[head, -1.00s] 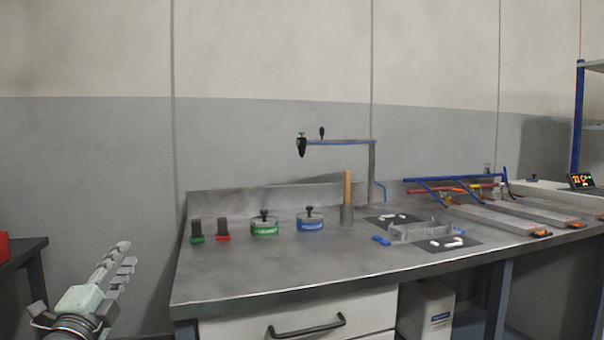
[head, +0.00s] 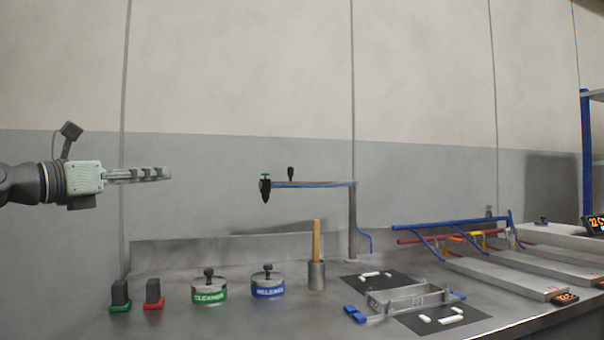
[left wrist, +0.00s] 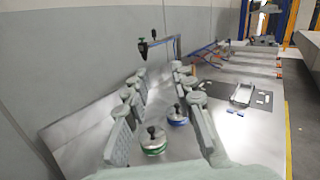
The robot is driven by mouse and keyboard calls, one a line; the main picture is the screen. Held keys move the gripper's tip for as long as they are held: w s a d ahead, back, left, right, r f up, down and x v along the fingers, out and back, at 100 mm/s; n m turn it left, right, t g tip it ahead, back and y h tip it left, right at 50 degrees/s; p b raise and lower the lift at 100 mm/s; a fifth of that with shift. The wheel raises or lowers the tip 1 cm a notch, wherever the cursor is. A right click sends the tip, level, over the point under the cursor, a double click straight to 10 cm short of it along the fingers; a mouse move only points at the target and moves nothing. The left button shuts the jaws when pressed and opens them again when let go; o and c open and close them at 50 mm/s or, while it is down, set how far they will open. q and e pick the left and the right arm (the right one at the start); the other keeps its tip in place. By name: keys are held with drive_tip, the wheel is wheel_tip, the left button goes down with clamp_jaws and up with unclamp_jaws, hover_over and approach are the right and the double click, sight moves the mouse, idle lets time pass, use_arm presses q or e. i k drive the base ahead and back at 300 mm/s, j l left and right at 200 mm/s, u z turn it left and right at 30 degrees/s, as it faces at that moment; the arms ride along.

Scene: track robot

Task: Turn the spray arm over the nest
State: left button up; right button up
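The spray arm (head: 315,184) is a thin horizontal bar with a blue hose, carried by an upright post (head: 353,225) at the back of the bench. A black nozzle (head: 265,190) with a green top hangs at its left end, and a small black knob (head: 291,173) stands on the bar. In the left wrist view the spray arm (left wrist: 160,42) shows beyond my fingers. A grey metal frame with blue handles (head: 398,300), perhaps the nest, sits right of the post. My left gripper (head: 166,173) is left of the nozzle, apart from it. Its fingers (left wrist: 160,75) are spread and empty.
On the bench stand a green-banded cleaner tin (head: 209,292), a blue-banded tin (head: 268,289), a metal cup with a wooden stick (head: 317,275), and green-based and red-based black blocks (head: 153,292). A blue and red tube rack (head: 455,222) is at right. Air above the tins is clear.

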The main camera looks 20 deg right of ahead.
sight(266, 186)
drive_tip(key=i+l, duration=0.2)
drive_tip(key=l, duration=0.15)
drive_tip(key=i+l, duration=0.2)
drive_tip(key=l, duration=0.2)
drive_tip(key=i+l, duration=0.2)
drive_tip(key=l, duration=0.15)
drive_tip(key=i+l, duration=0.2)
drive_tip(key=l, duration=0.15)
